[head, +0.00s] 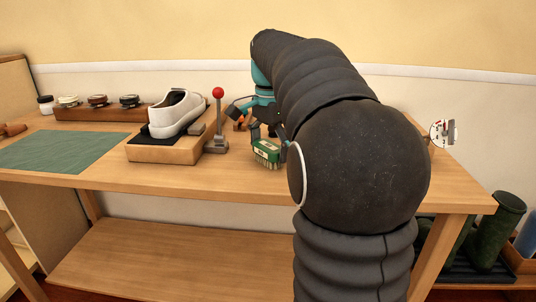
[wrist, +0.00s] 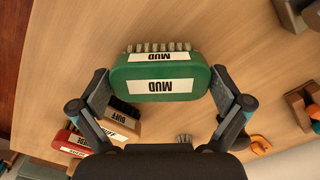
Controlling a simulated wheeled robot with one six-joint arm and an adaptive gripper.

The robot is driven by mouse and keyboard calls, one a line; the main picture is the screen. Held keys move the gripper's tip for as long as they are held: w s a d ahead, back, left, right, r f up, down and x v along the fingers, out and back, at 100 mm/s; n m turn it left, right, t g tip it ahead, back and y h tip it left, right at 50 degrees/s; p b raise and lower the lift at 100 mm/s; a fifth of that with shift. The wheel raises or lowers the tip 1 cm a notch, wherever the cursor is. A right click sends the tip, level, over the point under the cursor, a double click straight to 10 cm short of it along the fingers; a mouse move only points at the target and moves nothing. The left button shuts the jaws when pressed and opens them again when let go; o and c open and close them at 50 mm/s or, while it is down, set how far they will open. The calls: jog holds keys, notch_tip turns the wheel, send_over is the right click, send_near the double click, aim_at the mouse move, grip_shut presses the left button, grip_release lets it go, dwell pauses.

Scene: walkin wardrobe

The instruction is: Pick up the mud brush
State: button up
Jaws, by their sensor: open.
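The mud brush (wrist: 160,75) is a green block with white MUD labels and pale bristles. In the wrist view it lies between the two open fingers of my gripper (wrist: 158,92). Its ends look close to the fingertips, but I cannot tell whether they touch. In the head view the mud brush (head: 267,153) is near the front edge of the workbench, with my gripper (head: 268,138) right over it. My arm hides the table to the right of it.
Beside the fingers in the wrist view are a BUFF brush (wrist: 120,118) and a red-topped brush (wrist: 72,140). A red-knobbed lever (head: 218,120) and a white shoe (head: 176,114) on a wooden block stand left of the mud brush. A green mat (head: 62,150) lies farther left.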

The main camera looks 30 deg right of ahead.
aim_at(269, 144)
jog(key=c, duration=1)
jog(key=shift+r, duration=0.15)
notch_tip(269, 144, up, 4)
jog(key=shift+r+p, duration=0.1)
jog(key=shift+p, duration=0.35)
jog(key=s+d+r, duration=0.2)
jog(key=d, duration=0.1)
jog(key=s+d+r, duration=0.1)
jog(key=d+r, duration=0.1)
jog(key=d, duration=0.1)
jog(key=s+d+r, duration=0.2)
jog(key=d, duration=0.2)
jog(key=shift+s+d+r, duration=0.1)
jog(key=shift+s+r, duration=0.2)
jog(key=shift+s, duration=0.05)
jog(key=o, duration=0.6)
jog(key=c, duration=0.6)
